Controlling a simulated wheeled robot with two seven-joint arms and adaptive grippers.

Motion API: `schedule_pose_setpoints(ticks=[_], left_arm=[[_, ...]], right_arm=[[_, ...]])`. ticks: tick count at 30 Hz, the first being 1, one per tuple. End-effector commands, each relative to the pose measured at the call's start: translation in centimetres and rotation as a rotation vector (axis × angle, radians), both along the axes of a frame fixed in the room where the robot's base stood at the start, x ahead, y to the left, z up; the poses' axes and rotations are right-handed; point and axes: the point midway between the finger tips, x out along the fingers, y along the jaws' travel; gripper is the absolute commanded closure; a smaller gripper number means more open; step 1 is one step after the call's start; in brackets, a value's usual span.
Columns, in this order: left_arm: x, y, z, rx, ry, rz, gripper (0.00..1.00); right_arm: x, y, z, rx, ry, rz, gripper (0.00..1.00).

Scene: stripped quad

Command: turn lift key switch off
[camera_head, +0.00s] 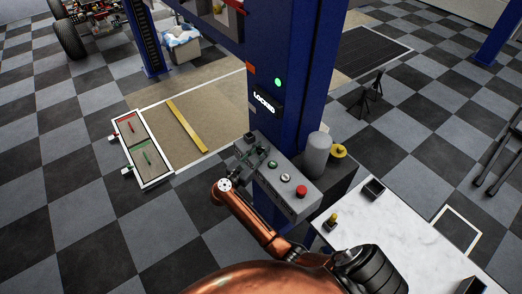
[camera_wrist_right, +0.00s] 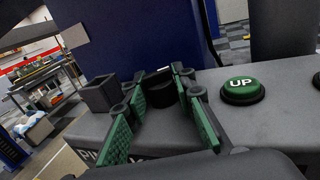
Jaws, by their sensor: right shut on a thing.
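The grey control box (camera_head: 313,200) is fixed to the blue lift post. My right gripper (camera_head: 243,155) is at its left end, at the lift key switch. In the right wrist view the key switch is a round black knob (camera_wrist_right: 161,92) between the green-padded fingers of my right gripper (camera_wrist_right: 158,104). The gripper is shut on the knob. The fingers hide part of the knob and the lettering below, so its turned position cannot be read. My left gripper is not in view.
A green UP button (camera_wrist_right: 243,89) sits just right of the fingers. A red button (camera_head: 301,191) is at the box's right end. A small open dark holder (camera_wrist_right: 101,93) stands left of the fingers. A LOCKED sign (camera_head: 264,102) and green lamp (camera_head: 278,82) are on the post.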

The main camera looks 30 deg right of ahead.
Motion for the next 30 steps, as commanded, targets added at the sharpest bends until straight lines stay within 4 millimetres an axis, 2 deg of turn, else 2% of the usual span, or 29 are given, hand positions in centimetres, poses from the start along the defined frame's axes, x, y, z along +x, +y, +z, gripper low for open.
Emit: schedule_pose_setpoints(ticks=[7,11,22,30], left_arm=[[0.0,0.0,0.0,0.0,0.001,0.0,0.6],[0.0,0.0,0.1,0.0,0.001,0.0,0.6],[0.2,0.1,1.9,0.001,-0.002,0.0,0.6],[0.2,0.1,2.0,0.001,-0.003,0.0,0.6]], right_arm=[[0.0,0.0,0.0,0.0,0.0,-0.001,1.0],[-0.1,-0.1,-0.1,0.002,0.001,0.013,1.0],[-0.2,-0.2,0.0,0.003,0.003,0.228,1.0],[-0.1,-0.1,-0.1,0.002,0.0,0.265,1.0]])
